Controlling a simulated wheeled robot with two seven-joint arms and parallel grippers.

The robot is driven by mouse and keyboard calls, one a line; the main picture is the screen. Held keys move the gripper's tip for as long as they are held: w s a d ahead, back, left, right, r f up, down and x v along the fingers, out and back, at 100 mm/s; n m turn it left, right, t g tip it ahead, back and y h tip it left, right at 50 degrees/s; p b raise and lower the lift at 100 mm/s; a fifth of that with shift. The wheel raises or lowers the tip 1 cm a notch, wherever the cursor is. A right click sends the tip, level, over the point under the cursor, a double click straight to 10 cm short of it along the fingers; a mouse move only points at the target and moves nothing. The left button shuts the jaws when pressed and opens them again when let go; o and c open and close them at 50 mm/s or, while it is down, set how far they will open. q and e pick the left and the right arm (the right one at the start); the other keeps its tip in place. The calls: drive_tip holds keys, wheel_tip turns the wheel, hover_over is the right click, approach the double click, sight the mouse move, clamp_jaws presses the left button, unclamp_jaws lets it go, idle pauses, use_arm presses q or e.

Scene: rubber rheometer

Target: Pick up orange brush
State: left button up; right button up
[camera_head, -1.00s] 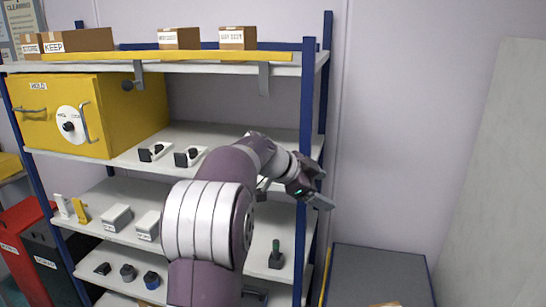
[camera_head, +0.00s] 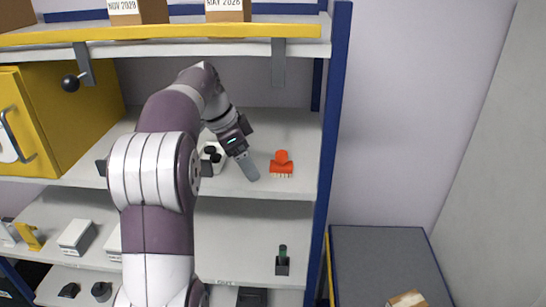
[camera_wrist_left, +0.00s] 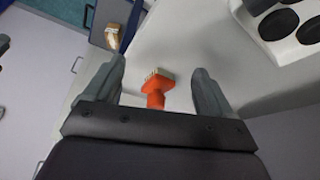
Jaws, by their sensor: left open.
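The orange brush (camera_head: 281,165) stands on the shelf board near its right end, with an orange handle and pale bristles along its lower edge. In the left wrist view the brush (camera_wrist_left: 155,90) shows between the two grey fingers, beyond the palm. My left gripper (camera_head: 252,172) is just left of the brush in the head view, open, with nothing held. In the wrist view my left gripper (camera_wrist_left: 160,85) has its fingers wide apart with clear space on both sides of the brush. My right gripper is not in view.
A white device with black knobs (camera_wrist_left: 290,25) stands beside the brush, partly behind my arm in the head view. A blue post (camera_head: 334,130) bounds the shelf (camera_head: 225,184) on the right. A yellow-edged board (camera_head: 200,50) hangs above. A grey cabinet (camera_head: 380,255) stands lower right.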

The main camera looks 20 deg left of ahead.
sight(282, 154)
use_arm(q)
drive_tip(key=w+d, duration=0.1)
drive_tip(key=w+d+p, duration=0.1)
drive_tip(key=d, duration=0.1)
drive_tip(key=shift+w+d+r, duration=0.2)
drive_tip(key=w+p, duration=0.1)
drive_tip(key=w+d+p, duration=0.1)
drive_tip(key=w, duration=0.1)
drive_tip(key=shift+w+d+f, duration=0.1)
drive_tip(key=shift+w+d, duration=0.05)
drive_tip(key=d+f, duration=0.1)
drive_tip(key=w+d+f+p, duration=0.1)
drive_tip(key=shift+d+f, duration=0.3)
drive_tip(key=shift+f, duration=0.25)
drive_tip(key=shift+w+a, duration=0.1)
drive_tip(key=shift+a, duration=0.15)
drive_tip(key=shift+c, duration=1.2)
drive_tip(key=shift+a+f, duration=0.1)
drive_tip(key=c, duration=1)
drive_tip(key=shift+d, duration=0.25)
drive_tip(key=shift+c, duration=0.8)
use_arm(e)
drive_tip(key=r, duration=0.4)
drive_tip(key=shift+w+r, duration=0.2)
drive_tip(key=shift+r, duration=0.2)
